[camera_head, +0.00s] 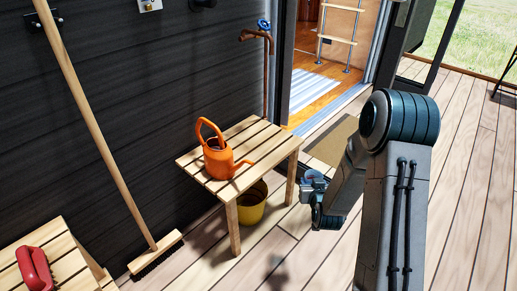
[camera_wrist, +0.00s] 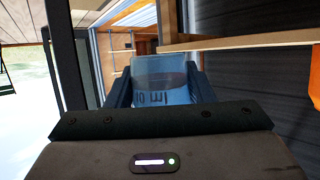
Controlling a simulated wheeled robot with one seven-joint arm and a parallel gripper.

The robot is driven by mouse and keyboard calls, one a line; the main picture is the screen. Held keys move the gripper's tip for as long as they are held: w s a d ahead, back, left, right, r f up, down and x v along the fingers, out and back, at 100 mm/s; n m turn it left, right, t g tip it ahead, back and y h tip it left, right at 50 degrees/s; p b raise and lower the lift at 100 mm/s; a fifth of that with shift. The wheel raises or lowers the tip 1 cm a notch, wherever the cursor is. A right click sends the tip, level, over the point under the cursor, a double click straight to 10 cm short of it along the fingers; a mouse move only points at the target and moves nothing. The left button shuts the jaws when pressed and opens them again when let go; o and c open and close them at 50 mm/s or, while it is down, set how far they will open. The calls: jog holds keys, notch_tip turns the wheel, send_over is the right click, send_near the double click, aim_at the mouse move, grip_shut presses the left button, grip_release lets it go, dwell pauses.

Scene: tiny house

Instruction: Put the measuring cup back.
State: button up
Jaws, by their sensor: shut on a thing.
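The measuring cup (camera_wrist: 158,78) is a clear, bluish vessel with dark printed markings. In the wrist view it sits between the two dark fingers of my gripper (camera_wrist: 157,88), which is shut on it. In the head view my gripper (camera_head: 313,188) hangs low, just right of the slatted wooden table (camera_head: 262,146) and apart from it. The cup is too small there to tell from the gripper. The wrist view looks upside down, with the deck at the top.
An orange watering can (camera_head: 219,158) stands on the table, with a yellow bucket (camera_head: 252,208) underneath. A broom (camera_head: 110,155) leans on the dark wall. A red object (camera_head: 36,270) lies on another wooden surface at lower left.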

jog(key=w+a+r+n+g+y+p, duration=0.2)
jog(key=w+a+r+n+y+p, duration=0.35)
jog(key=w+a+r, duration=0.45)
jog(key=b, duration=0.4)
send_over(257, 158)
jog(key=shift+m, duration=0.25)
notch_tip(257, 158, down, 6)
jog(key=shift+w+f, duration=0.1)
jog(key=shift+f, duration=0.05)
jog(key=shift+f+b, duration=0.8)
jog(key=shift+f, duration=1.05)
jog(key=shift+f, duration=0.2)
jog(key=o, duration=1)
